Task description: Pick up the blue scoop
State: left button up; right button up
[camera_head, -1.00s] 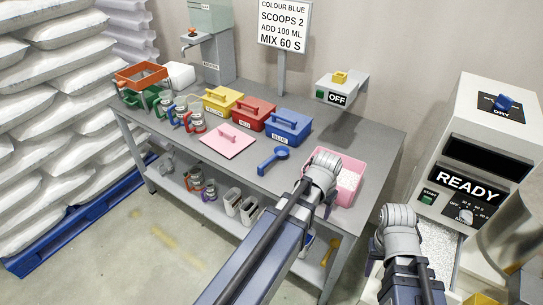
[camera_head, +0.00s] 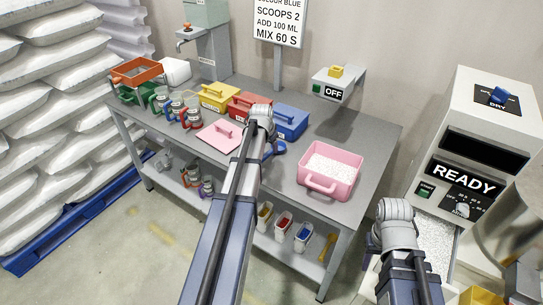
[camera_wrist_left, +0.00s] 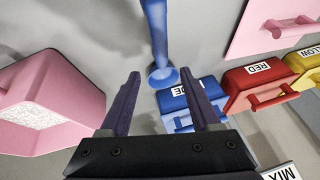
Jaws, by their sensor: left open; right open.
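The blue scoop lies on the grey bench in front of the blue box. In the head view my left arm covers most of it, and only a blue part (camera_head: 279,148) shows. In the left wrist view the scoop (camera_wrist_left: 157,38) runs down from the top edge, its round bowl end between the fingertips. My left gripper (camera_wrist_left: 160,74) is open and empty, above the scoop; the height gap is hard to judge. My right gripper (camera_head: 372,242) is open over the right side, mostly hidden behind its wrist, in front of the READY machine.
The blue box (camera_head: 290,122), red box (camera_head: 240,108) and yellow box (camera_head: 219,97) stand behind the scoop. A pink lid (camera_head: 213,138) lies left. A pink tub (camera_head: 337,168) of white grains stands right. The bench (camera_head: 352,128) is clear around the tub's back.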

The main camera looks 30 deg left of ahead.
aim_at(268, 154)
pick_arm(q)
jog(key=shift+s+a+b+x, duration=0.1)
jog(key=shift+s+b+x, duration=0.05)
jog(key=shift+b+x, duration=0.85)
jog(key=shift+s+a+b+x, duration=0.1)
jog(key=shift+s+b+x, duration=0.05)
jog(key=shift+b+x, duration=0.8)
jog(key=shift+s+a+b+x, duration=0.1)
jog(key=shift+s+b+x, duration=0.1)
jog(key=shift+b+x, duration=0.75)
jog(key=shift+f, duration=0.65)
jog(key=shift+c, duration=0.2)
grip_shut()
